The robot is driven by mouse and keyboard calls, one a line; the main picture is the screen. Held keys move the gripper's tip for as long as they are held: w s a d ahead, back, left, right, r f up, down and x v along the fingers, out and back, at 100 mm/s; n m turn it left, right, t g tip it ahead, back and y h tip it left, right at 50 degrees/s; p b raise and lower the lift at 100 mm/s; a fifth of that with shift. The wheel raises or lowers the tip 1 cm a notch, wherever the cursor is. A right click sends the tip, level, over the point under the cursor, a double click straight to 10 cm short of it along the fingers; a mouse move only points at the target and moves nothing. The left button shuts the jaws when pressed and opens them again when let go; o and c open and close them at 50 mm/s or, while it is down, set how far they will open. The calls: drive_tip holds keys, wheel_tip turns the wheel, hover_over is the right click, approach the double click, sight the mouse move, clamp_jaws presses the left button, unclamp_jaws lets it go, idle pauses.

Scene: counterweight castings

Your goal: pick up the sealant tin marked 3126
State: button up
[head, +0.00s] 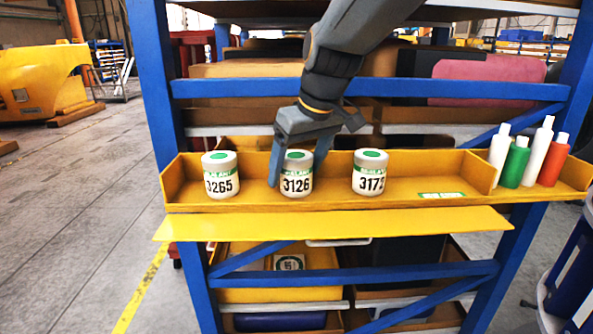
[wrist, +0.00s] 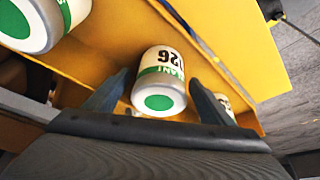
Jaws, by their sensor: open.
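The sealant tin marked 3126 (head: 297,182) stands upright in the yellow shelf tray (head: 420,187), between two similar tins. It is grey-white with a green dot on its lid. My gripper (head: 297,170) is open around it, one finger at its left side and one at its right. In the wrist view the tin (wrist: 161,78) sits between the two spread fingers of my gripper (wrist: 157,100), its marking partly visible as "126". I cannot tell whether either finger touches it.
A tin marked 3265 (head: 220,178) stands to the left and one marked 3175 or similar (head: 370,175) to the right. Beyond a divider, several white, green and red bottles (head: 517,163) stand at the right end.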

drive_tip(key=c, duration=1.3)
drive_tip(key=shift+r, duration=0.1)
